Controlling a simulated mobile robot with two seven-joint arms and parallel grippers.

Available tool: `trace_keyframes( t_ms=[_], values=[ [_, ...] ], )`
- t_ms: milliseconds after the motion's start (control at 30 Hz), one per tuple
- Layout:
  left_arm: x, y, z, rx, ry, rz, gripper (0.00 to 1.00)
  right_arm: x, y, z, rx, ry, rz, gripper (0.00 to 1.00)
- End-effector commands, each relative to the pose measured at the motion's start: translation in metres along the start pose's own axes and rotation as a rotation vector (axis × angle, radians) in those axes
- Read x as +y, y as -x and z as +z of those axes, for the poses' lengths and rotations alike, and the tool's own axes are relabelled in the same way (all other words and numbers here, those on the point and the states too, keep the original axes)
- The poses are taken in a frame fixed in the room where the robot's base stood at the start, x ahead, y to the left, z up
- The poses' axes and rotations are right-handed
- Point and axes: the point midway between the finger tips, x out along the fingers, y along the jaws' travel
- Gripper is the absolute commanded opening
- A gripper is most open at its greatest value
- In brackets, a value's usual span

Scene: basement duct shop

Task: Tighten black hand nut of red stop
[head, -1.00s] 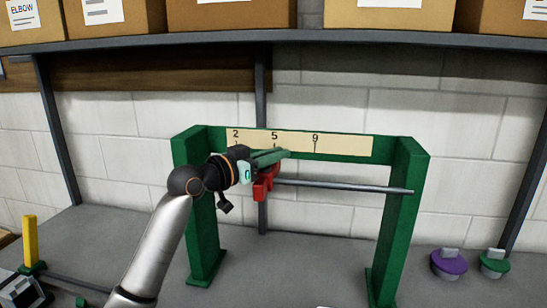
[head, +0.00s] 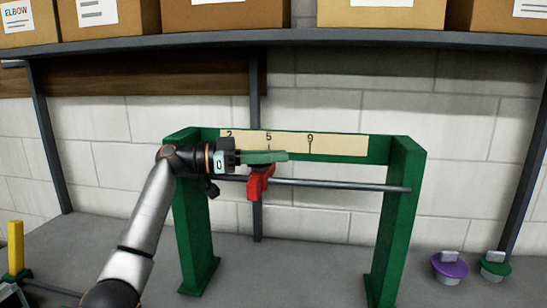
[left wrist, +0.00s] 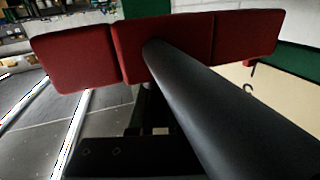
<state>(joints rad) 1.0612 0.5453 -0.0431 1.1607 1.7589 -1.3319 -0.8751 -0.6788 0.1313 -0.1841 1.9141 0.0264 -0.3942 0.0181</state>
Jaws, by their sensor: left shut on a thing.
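The red stop (head: 259,184) hangs on the grey rod (head: 340,186) of a green frame (head: 397,210), just below and left of the 5 mark on the scale (head: 345,146). My left gripper (head: 272,156) comes in level from the left. Its green fingers lie over the top of the stop and are shut on the black hand nut, which they hide in the head view. In the left wrist view the stop shows as a wide red block (left wrist: 165,50), with the dark rod (left wrist: 215,105) running from it toward the lower right. My right gripper is not in view.
A purple-topped piece (head: 449,268) and a green-topped piece (head: 495,265) stand on the grey bench at the right. A yellow post (head: 16,248) stands at the left. A shelf (head: 300,44) with cardboard boxes runs above. The bench under the rod is clear.

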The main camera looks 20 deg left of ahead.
Motion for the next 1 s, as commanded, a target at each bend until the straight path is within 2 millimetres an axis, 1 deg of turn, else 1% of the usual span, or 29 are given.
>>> trace_keyframes(
  t_ms=[533,567,800,833,1000],
  values=[
    [0.0008,-0.0003,0.0023,-0.007,0.001,0.027,0.00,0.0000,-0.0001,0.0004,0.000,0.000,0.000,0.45],
    [0.0008,-0.0003,0.0023,-0.007,0.001,0.027,0.16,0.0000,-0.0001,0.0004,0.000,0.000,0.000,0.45],
    [0.0008,-0.0003,0.0015,-0.005,0.001,0.026,0.43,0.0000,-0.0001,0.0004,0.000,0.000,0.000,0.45],
    [0.0008,-0.0003,0.0014,-0.004,0.001,0.026,0.45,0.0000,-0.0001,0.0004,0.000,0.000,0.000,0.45],
    [0.0008,-0.0003,0.0009,-0.003,0.001,0.026,0.45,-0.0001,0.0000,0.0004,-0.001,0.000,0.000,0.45]
  ],
)
